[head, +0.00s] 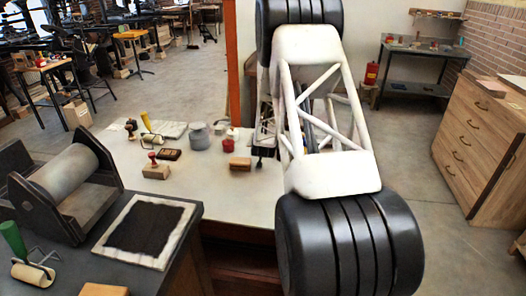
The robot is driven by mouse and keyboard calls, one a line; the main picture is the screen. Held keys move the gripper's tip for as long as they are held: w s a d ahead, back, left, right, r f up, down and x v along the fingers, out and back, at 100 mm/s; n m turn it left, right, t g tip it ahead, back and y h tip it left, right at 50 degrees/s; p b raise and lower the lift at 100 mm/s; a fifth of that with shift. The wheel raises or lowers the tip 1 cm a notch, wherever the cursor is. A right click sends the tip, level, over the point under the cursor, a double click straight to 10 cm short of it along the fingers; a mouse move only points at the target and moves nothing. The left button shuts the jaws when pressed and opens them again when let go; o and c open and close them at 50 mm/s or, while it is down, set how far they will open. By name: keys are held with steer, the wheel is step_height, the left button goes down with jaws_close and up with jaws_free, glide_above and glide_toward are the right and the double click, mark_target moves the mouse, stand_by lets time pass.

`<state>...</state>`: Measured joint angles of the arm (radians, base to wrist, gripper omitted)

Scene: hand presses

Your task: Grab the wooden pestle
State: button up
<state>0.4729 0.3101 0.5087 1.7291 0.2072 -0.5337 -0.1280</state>
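I cannot pick out a wooden pestle for certain in the head view. A grey pot-like vessel (198,136) stands on the pale worktop (205,187), and no pestle can be made out in it. My large white and black arm covers the right part of the worktop and whatever lies behind it. Small dark and pale parts show at the arm's left edge above the worktop. They may belong to my gripper, but its fingers cannot be made out.
On the worktop are a wooden block (240,164), a red cup-like item (229,146), a red-knobbed stamp (155,168) and a yellow-handled roller (149,130). A roller press (68,178), a framed black slab (146,231) and a green-handled roller (32,270) occupy the dark table at left.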

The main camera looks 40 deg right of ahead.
steer(key=c, duration=1.1)
steer(key=shift+r, duration=0.15)
steer(key=shift+r, duration=0.75)
step_height(320, 180, up, 2)
steer(key=shift+s, duration=0.1)
steer(key=s+a, duration=0.2)
steer(key=s, duration=0.2)
steer(key=s+a, duration=0.3)
steer(key=s, duration=0.2)
steer(key=s+a+r, duration=0.1)
steer(key=s+a, duration=0.1)
steer(key=s, duration=0.3)
steer(key=shift+a+r, duration=0.1)
steer(key=shift+a, duration=0.15)
